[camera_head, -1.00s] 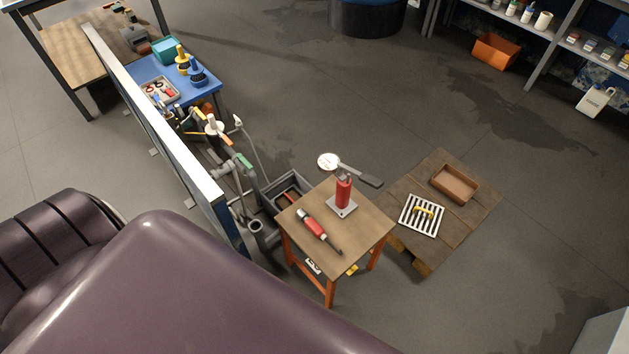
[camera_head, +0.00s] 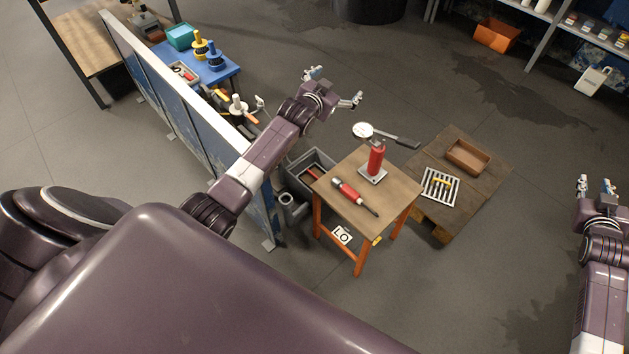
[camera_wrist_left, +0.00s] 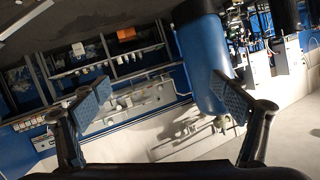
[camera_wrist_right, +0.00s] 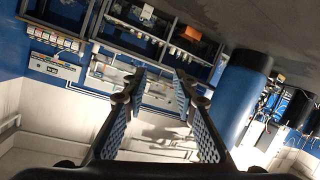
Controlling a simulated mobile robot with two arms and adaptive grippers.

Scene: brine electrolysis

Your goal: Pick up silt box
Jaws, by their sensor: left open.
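No label tells me which container is the silt box. A brown, shallow open box (camera_head: 468,156) lies on the low wooden pallet. A grey open bin (camera_head: 311,165) stands on the floor between the partition and the small table, with something red inside. My left gripper (camera_head: 334,87) is raised behind the small table, open and empty, up and left of both; its spread fingers also show in the left wrist view (camera_wrist_left: 172,105). My right gripper (camera_head: 596,187) is at the right edge, right of the pallet, with its fingers apart and empty; they also show in the right wrist view (camera_wrist_right: 161,110).
The small table (camera_head: 400,189) carries a red cylinder (camera_head: 376,157) and a red-handled tool (camera_head: 353,195). A striped grate (camera_head: 440,188) lies on the pallet (camera_head: 480,190). A long blue partition (camera_head: 183,105) runs at left, under my left arm. The floor right of the pallet is clear.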

